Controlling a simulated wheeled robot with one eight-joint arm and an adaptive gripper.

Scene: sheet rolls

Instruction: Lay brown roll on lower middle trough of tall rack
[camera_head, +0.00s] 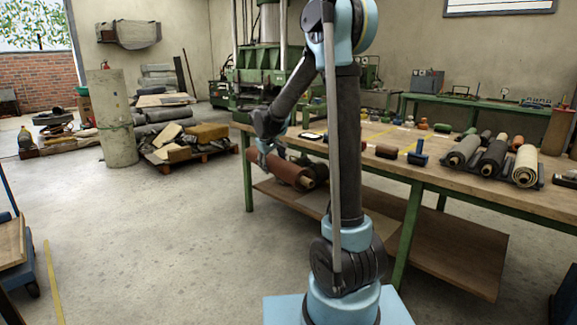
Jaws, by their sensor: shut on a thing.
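The brown roll (283,169), a reddish-brown sheet on a pale core, is held in front of the table's left end, tilted down to the right. My gripper (264,152) is small and partly hidden by my arm; it is shut on the brown roll near its left part. I cannot make out a tall rack with troughs for certain. A low dark holder on the right of the table carries a grey roll (465,149), a darker grey roll (494,155) and a cream roll (525,166).
The long wooden table (455,180) has green legs and a lower shelf (440,240). A small brown piece (386,151) and a blue tool (418,152) lie on it. A blue cart (18,255) stands at left. The floor between is clear.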

